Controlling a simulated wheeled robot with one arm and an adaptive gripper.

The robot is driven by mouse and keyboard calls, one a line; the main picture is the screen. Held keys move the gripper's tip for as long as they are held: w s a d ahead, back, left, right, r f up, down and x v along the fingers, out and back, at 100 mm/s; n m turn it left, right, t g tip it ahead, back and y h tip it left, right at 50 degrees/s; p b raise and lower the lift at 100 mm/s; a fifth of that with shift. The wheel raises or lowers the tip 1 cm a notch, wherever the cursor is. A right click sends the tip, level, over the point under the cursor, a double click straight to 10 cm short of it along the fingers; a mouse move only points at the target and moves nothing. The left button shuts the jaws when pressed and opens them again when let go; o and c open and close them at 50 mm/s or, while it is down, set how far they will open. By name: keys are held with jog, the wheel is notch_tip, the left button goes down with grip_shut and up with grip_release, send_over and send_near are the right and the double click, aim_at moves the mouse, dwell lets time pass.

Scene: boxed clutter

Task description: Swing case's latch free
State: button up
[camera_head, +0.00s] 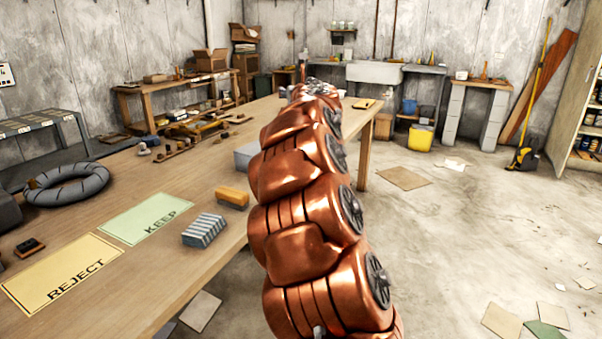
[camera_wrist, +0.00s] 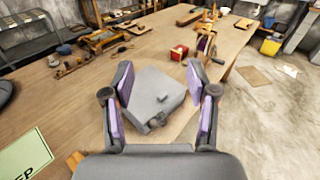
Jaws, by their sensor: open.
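A grey case (camera_wrist: 158,92) lies on the wooden table and shows between my fingers in the wrist view. A small dark fitting, which looks like its latch (camera_wrist: 157,121), is on the near edge. A small raised piece sits on its top face. In the head view the case (camera_head: 246,154) is partly hidden behind my arm. My gripper (camera_wrist: 158,68) is open, with purple pads on either side of the case. I cannot tell whether either pad touches it. My gripper is hard to make out in the head view.
The table (camera_head: 150,290) holds a KEEP mat (camera_head: 148,218), a REJECT mat (camera_head: 62,272), a striped block (camera_head: 204,230), an orange block (camera_head: 232,197) and a coiled grey ring (camera_head: 66,184). Floor to the right is mostly open.

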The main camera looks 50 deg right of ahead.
notch_tip(320, 180, down, 22)
jog(key=d+r+n+g+y+b, duration=0.15)
jog(key=n+y+b, duration=0.5)
jog(key=n, duration=0.65)
jog(key=shift+t+y, duration=0.25)
jog(key=shift+y, duration=0.1)
jog(key=p+x, duration=0.2)
jog(key=p, duration=0.1)
jog(key=p+x, duration=0.3)
jog(key=p, duration=0.1)
jog(key=p+x, duration=0.3)
jog(key=shift+d+f+p, duration=0.35)
jog(key=shift+d+f, duration=0.05)
jog(key=shift+d, duration=0.05)
jog(key=shift+f, duration=0.2)
jog(key=shift+c, duration=0.6)
grip_shut()
